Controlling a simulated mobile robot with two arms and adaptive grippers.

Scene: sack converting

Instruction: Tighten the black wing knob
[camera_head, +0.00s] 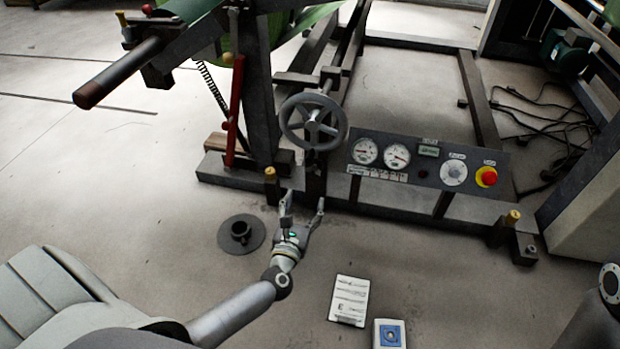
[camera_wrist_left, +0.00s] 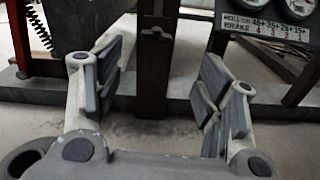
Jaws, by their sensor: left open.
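My left gripper (camera_head: 304,206) is open and empty in front of the machine's lower frame. In the left wrist view its two fingers (camera_wrist_left: 160,82) stand wide apart, with a dark upright post (camera_wrist_left: 153,85) beyond the gap between them. A small dark fitting (camera_wrist_left: 155,34) sits on the face of this post, level with the upper fingers; it may be the black wing knob, but its wings are not clear. In the head view the post (camera_head: 316,182) stands below the grey handwheel (camera_head: 313,122). The fingers appear apart from the post. My right gripper does not show.
A gauge panel (camera_head: 428,165) with a red stop button (camera_head: 487,176) is right of the handwheel. A red lever (camera_head: 235,110) stands left. A round black base (camera_head: 241,234), a printed sheet (camera_head: 349,300) and a blue-white box (camera_head: 389,334) lie on the floor.

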